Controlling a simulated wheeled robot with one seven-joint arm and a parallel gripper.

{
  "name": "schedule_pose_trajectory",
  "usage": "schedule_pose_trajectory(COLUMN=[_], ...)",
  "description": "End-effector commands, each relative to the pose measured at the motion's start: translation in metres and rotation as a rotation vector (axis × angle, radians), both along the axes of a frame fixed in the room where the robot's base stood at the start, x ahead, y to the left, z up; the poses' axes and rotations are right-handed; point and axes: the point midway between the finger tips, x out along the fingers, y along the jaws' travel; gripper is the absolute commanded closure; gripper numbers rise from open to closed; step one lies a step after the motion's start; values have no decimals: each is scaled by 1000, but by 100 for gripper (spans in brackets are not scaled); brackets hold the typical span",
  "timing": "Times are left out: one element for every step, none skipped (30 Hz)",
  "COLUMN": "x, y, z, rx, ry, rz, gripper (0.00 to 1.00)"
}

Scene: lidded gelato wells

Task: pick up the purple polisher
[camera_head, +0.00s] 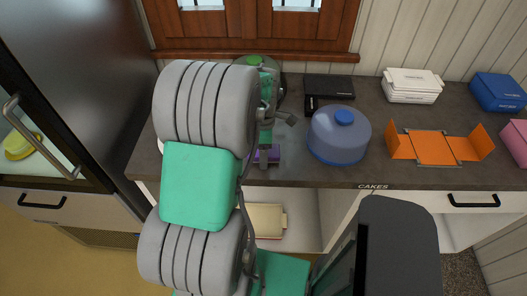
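The purple polisher (273,154) lies on the dark countertop near its front edge, just right of my arm. Only part of it shows, because my arm and gripper cover the rest. My gripper (263,158) is at the polisher, pointing down over it. Its fingers are small and mostly hidden, so I cannot tell whether they are open, or touching or holding the polisher.
A blue dome lid (340,138) stands close to the right of the polisher. A black box (328,88) is behind it. An unfolded orange box (435,148), a white box (411,84), a blue box (498,91) and a pink box (517,142) are farther right.

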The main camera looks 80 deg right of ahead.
Motion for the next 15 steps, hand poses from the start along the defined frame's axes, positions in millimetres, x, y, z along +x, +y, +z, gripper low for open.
schedule_pose_trajectory(x=[0, 0, 0, 0, 0, 0, 0, 0, 0, 0, 0, 0, 0, 0, 0], y=[0, 0, 0, 0, 0, 0, 0, 0, 0, 0, 0, 0, 0, 0, 0], z=[0, 0, 0, 0, 0, 0, 0, 0, 0, 0, 0, 0, 0, 0, 0], rx=[0, 0, 0, 0, 0, 0, 0, 0, 0, 0, 0, 0, 0, 0, 0], ry=[0, 0, 0, 0, 0, 0, 0, 0, 0, 0, 0, 0, 0, 0, 0], rz=[0, 0, 0, 0, 0, 0, 0, 0, 0, 0, 0, 0, 0, 0, 0], gripper=[22, 22, 24, 27, 29, 32, 35, 37, 41, 43, 46, 49, 51, 54, 57])
